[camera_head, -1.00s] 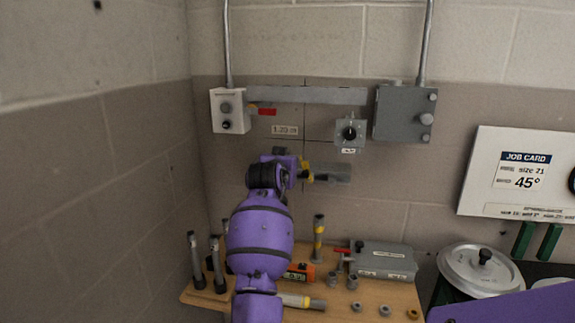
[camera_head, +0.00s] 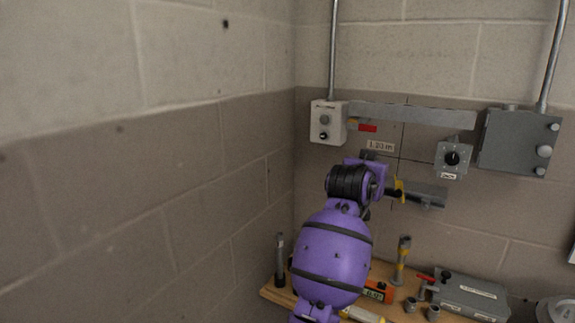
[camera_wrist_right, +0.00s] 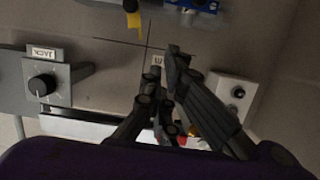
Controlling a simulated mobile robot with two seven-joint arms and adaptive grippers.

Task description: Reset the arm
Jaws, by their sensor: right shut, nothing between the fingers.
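That view is upside down to the wall. The dial box (camera_wrist_right: 42,85) is on its left and the white button box (camera_wrist_right: 232,95) on its right.
A white button box (camera_head: 328,121), a grey strip (camera_head: 410,114) and a grey box (camera_head: 518,142) are on the wall. Below, a wooden shelf (camera_head: 275,294) carries banded tools (camera_head: 402,262), small fittings and a grey box with a red lever (camera_head: 470,293). The left wall is bare.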

